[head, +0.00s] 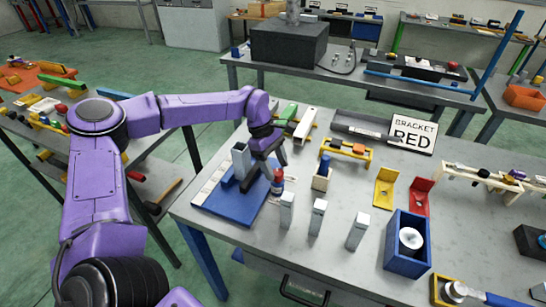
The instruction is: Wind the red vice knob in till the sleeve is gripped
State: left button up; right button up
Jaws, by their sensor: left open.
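The vice stands on a blue base plate (222,206) at the left front of the grey table. A grey upright piece (241,158), which looks like the sleeve, stands at the vice. I cannot tell whether the jaws touch it. The red knob (278,176) is at the vice's right side, partly hidden by my gripper. My left gripper (266,172) points down over the vice, its dark fingers spread, with one close to the knob. I cannot tell whether the fingers touch it. My right gripper is out of view.
Several pale upright blocks (318,217) stand in front and right of the vice. A blue box (408,244) holds a white roll. A yellow bracket (385,188) and a red bracket (418,195) lie behind it. A sign (411,133) reads "BRACKET RED".

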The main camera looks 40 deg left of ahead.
pick_arm(q)
jog(key=b+v, duration=0.1)
jog(key=v, duration=0.8)
jog(key=shift+a+r+b, duration=0.15)
jog(key=shift+r+b, duration=0.1)
jog(key=shift+b, duration=0.15)
